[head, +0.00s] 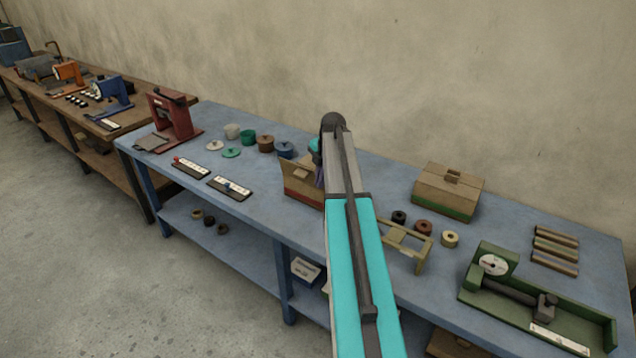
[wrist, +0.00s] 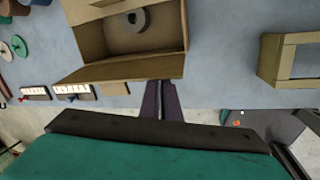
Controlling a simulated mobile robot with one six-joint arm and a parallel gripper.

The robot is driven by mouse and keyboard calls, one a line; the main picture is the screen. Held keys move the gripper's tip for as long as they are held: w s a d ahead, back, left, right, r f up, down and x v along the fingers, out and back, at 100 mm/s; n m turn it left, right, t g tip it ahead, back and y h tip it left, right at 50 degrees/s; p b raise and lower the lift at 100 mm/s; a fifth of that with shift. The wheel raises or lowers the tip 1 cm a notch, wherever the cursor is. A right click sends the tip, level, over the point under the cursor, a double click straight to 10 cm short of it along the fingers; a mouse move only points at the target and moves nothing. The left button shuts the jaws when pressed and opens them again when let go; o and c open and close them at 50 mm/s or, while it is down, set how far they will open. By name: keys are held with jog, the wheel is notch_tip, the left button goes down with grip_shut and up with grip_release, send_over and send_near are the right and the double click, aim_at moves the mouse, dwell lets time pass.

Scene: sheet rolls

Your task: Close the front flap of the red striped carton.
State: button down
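The red striped carton (head: 303,186) stands on the blue table, partly hidden behind my arm in the head view. In the wrist view the carton (wrist: 92,38) is open at the top, with a grey roll (wrist: 136,20) inside. Its front flap (wrist: 125,69) is folded outward toward my gripper. My gripper (wrist: 161,84) has its two dark fingers close together with nothing seen between them. The fingertips are at the flap's outer edge; I cannot tell whether they touch it. In the head view the fingers are mostly hidden by my arm.
A closed carton with a green stripe (head: 448,192) stands to the right. A tan frame (head: 405,246) and several rolls (head: 424,228) lie in front of it. A green gauge fixture (head: 535,310) is at far right.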

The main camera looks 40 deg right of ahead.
jog(key=shift+w+d+f, duration=0.15)
jog(key=shift+d, duration=0.3)
jog(key=shift+w+d+f, duration=0.15)
jog(key=shift+d, duration=0.3)
jog(key=shift+w+d, duration=0.2)
jog(key=shift+d, duration=0.2)
jog(key=shift+w+d+r, duration=0.1)
jog(key=shift+w+d, duration=0.1)
jog(key=shift+d, duration=0.45)
jog(key=shift+w+d+r, duration=0.1)
jog(key=shift+w+d, duration=0.1)
jog(key=shift+d, duration=0.5)
jog(key=shift+w+d+r, duration=0.1)
jog(key=shift+w+d, duration=0.1)
jog(key=shift+d, duration=0.45)
notch_tip(320, 180, up, 9)
jog(key=p, duration=0.3)
jog(key=shift+a+f, duration=0.1)
dwell(0.6)
